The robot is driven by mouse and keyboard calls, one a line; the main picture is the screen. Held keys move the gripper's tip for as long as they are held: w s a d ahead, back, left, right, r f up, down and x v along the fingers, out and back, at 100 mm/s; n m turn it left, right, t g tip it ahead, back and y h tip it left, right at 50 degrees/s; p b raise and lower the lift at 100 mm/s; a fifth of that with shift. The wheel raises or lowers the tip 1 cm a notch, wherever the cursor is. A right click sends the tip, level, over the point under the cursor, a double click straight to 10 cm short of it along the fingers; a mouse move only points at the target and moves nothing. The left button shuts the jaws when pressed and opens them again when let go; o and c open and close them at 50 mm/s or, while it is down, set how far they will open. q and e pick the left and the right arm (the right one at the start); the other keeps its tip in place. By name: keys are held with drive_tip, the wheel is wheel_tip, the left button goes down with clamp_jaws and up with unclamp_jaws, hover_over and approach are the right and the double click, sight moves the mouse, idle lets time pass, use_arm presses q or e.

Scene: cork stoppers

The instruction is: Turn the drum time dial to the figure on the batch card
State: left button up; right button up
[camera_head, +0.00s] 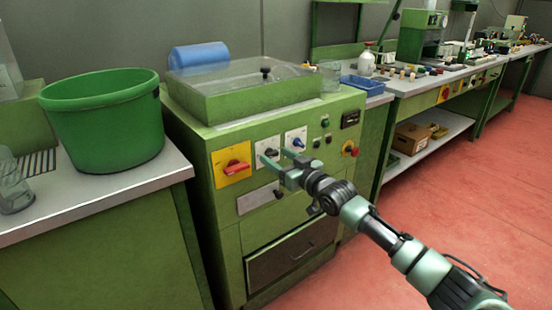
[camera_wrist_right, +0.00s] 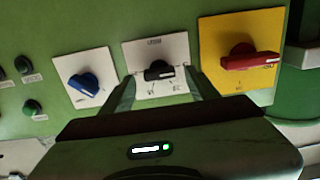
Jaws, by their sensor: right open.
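A black dial (camera_head: 270,151) sits on a white plate on the green machine's front; its fine markings are too small to read. In the right wrist view the black dial (camera_wrist_right: 158,71) shows between the two fingers of my right gripper (camera_wrist_right: 161,90). In the head view my right gripper (camera_head: 275,157) is open at this dial, with the fingers on either side. I cannot tell whether they touch it. A blue knob (camera_head: 298,142) on a white plate is beside it. I cannot make out a batch card. My left gripper is out of view.
A red switch (camera_head: 237,167) on a yellow plate is on the dial's other side. A green tub (camera_head: 105,125) stands on the left bench. The red floor (camera_head: 480,180) at right is clear.

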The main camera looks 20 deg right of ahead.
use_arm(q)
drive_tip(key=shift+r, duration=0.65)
use_arm(e)
drive_tip(key=shift+w+a, duration=0.25)
drive_tip(key=shift+w, duration=0.45)
clamp_jaws()
